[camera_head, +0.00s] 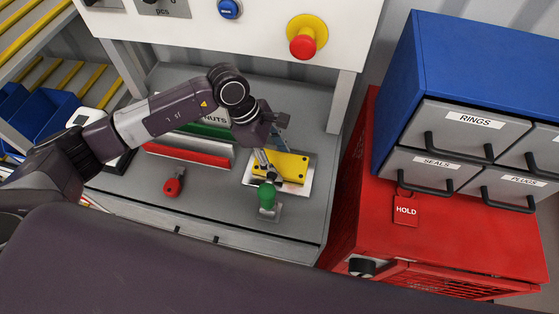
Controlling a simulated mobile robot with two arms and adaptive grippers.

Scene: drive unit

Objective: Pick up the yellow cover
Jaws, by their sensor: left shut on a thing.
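The yellow cover (293,168) is a flat plate with dark holes. It lies over a light base plate (301,190) on the right part of the grey bench. My left arm comes in from the left, and my left gripper (268,158) points down at the cover's left edge. The gripper is shut on the cover's edge, though its fingertips are small and partly hidden in this view. I cannot tell whether the cover is lifted off the plate. My right gripper is not in view.
A green-knobbed clamp (267,196) stands just in front of the cover. A red-handled item (174,184) lies to the left, near red and green trays (188,153). A panel with a red emergency button (303,42) overhangs behind. A red cabinet (440,235) with drawers stands right.

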